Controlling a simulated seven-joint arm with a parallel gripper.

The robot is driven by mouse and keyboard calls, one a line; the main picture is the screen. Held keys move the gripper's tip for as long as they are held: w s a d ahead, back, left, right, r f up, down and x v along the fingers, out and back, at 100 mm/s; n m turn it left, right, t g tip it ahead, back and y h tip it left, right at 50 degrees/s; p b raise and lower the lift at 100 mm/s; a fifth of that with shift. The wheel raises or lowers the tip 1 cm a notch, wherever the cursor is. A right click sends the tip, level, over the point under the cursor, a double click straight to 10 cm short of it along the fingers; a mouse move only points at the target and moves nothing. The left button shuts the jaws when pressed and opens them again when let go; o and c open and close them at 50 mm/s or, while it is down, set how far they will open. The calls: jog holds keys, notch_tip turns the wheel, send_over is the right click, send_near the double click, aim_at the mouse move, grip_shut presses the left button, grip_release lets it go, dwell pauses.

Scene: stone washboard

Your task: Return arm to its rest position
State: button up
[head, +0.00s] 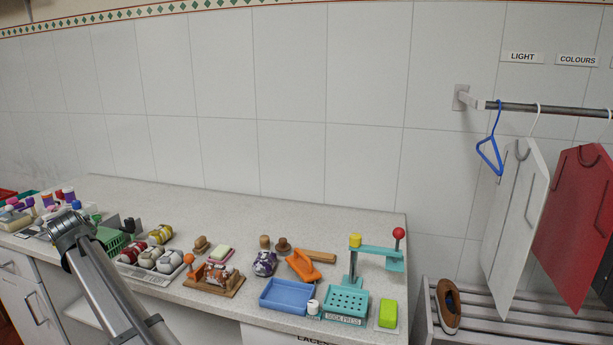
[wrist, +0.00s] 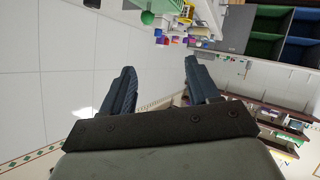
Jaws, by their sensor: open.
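My gripper (wrist: 160,75) shows in the wrist view with its two dark fingers apart and nothing between them. The wrist view is turned on its side, with wall tiles at the left and shelves at the right. In the head view my arm (head: 112,292) rises from the bottom left, in front of the counter's left part. Its visible end is a grey joint over the counter items; I cannot make out the fingers there. The arm hides part of the counter and cabinet front.
At right, a rail (head: 560,109) carries white and red garments above a slatted rack with a brown shoe (head: 447,307).

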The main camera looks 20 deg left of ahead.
jog(key=d+f+g+h, duration=0.15)
jog(key=d+f, duration=0.45)
jog(key=f, duration=0.6)
jog(key=d+f+g, duration=0.2)
jog(key=d+f, duration=0.3)
jog(key=f, duration=0.7)
jog(key=d+f+g+h, duration=0.1)
jog(key=d+f, duration=0.5)
jog(key=f, duration=0.6)
jog(key=s+d+f+m+g+h, duration=0.1)
jog(key=d+f+m+g, duration=0.1)
jog(key=d+f, duration=1.25)
jog(key=s+d+f+m+g+h, duration=0.1)
jog(key=d+f+m+g, duration=0.15)
jog(key=d+f, duration=1.2)
jog(key=s+d+f+m+g+h, duration=0.1)
jog(key=s+d+f+m+h, duration=0.1)
jog(key=d, duration=1)
jog(key=s+d+f+m+g+h, duration=0.1)
jog(key=s+d+f+m, duration=0.15)
jog(key=d, duration=0.95)
jog(key=s+d+f+m+g+h, duration=0.1)
jog(key=s+d+f+m+h, duration=0.15)
jog(key=d, duration=0.95)
jog(key=s+d+r+m+g, duration=0.2)
jog(key=s+d+r+m, duration=0.1)
jog(key=s+d, duration=1.3)
jog(key=shift+s+d+r+m+h, duration=0.2)
jog(key=shift+s+d+m+h, duration=0.05)
jog(key=shift+s+m+h, duration=0.2)
